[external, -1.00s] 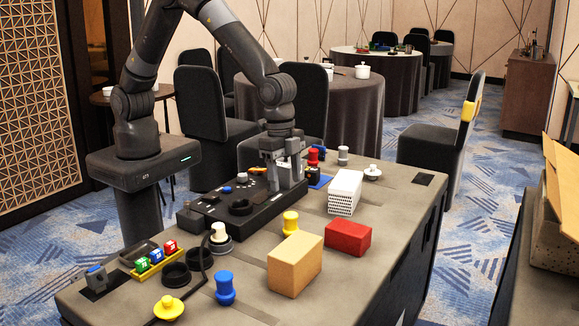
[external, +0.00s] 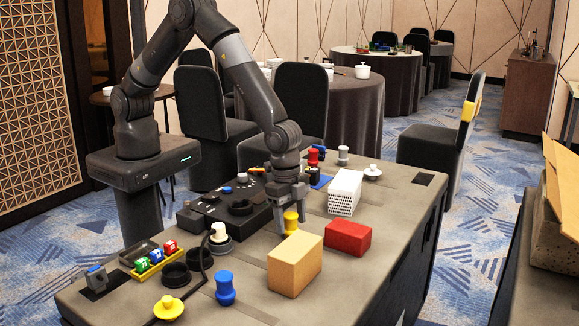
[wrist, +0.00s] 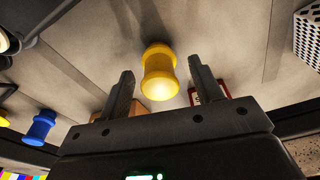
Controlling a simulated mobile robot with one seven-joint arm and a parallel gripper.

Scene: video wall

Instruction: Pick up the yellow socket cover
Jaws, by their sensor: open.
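A yellow spool-shaped piece (external: 290,221) stands upright on the table, just behind the tan box. A second yellow piece (external: 168,309), a low flanged knob, sits near the front left edge. I cannot tell for sure which is the socket cover. My gripper (external: 293,226) is open, pointing down at the spool-shaped piece. In the wrist view the spool-shaped piece (wrist: 159,72) shows between my two fingers (wrist: 160,67), with a gap on each side. Nothing is held.
A tan box (external: 295,265) stands close in front of the gripper, and a red box (external: 348,238) to its right. A white perforated block (external: 345,192) is behind the red box. A black control panel (external: 235,208) lies left. A blue spool-shaped piece (external: 225,289) stands front left.

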